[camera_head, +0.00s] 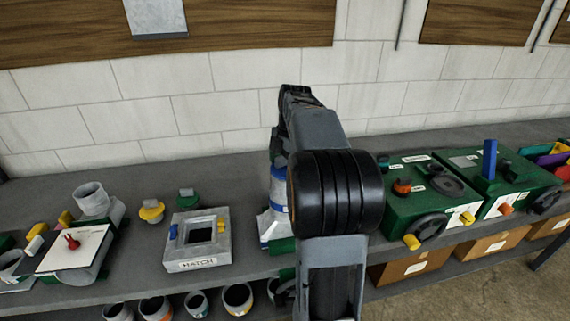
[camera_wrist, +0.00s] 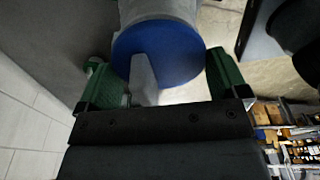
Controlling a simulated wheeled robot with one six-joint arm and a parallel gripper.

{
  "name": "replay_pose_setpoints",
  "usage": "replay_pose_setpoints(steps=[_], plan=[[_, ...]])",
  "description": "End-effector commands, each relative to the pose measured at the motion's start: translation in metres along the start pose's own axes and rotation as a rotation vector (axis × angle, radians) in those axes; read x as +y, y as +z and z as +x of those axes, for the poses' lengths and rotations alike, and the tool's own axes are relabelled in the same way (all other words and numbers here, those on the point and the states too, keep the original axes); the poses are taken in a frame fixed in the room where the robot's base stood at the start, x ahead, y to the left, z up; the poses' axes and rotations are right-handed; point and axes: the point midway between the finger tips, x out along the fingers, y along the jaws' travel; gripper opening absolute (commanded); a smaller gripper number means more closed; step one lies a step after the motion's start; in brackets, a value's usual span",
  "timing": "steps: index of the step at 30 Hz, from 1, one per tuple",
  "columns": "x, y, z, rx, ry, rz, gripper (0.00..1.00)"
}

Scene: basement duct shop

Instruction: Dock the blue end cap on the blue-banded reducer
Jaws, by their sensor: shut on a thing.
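The blue end cap (camera_wrist: 180,50) shows as a round blue disc in the wrist view, with a grey wedge-shaped piece (camera_wrist: 143,75) in front of it. My gripper (camera_wrist: 166,72) is shut on the cap, its green fingers at either side. A pale grey round body (camera_wrist: 155,10) is right behind the cap; I cannot tell whether they touch.
Left of the reducer is a grey hatch box (camera_head: 200,265), with yellow (camera_head: 151,211) and green (camera_head: 187,198) capped pieces behind it. Green boxes with knobs and handwheels (camera_head: 425,205) stand close on the right. A pale wall (camera_head: 210,90) backs the grey bench (camera_head: 140,245).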

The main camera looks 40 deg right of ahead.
Motion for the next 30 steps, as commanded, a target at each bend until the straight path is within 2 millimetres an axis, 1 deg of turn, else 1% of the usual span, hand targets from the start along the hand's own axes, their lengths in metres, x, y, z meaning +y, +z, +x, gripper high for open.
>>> replay_pose_setpoints(steps=[9, 10, 12, 22, 26, 30], plan=[[0.0, 0.001, 0.007, 0.0, 0.0, 0.0, 0.67], [0.0, 0.001, 0.007, 0.0, 0.0, 0.0, 0.93], [0.0, 0.001, 0.006, 0.0, 0.0, 0.0, 1.0], [0.0, 0.001, 0.004, 0.0, 0.0, 0.0, 1.0], [0.0, 0.001, -0.003, 0.0, 0.0, 0.0, 1.0], [0.0, 0.001, -0.014, 0.0, 0.0, 0.0, 1.0]])
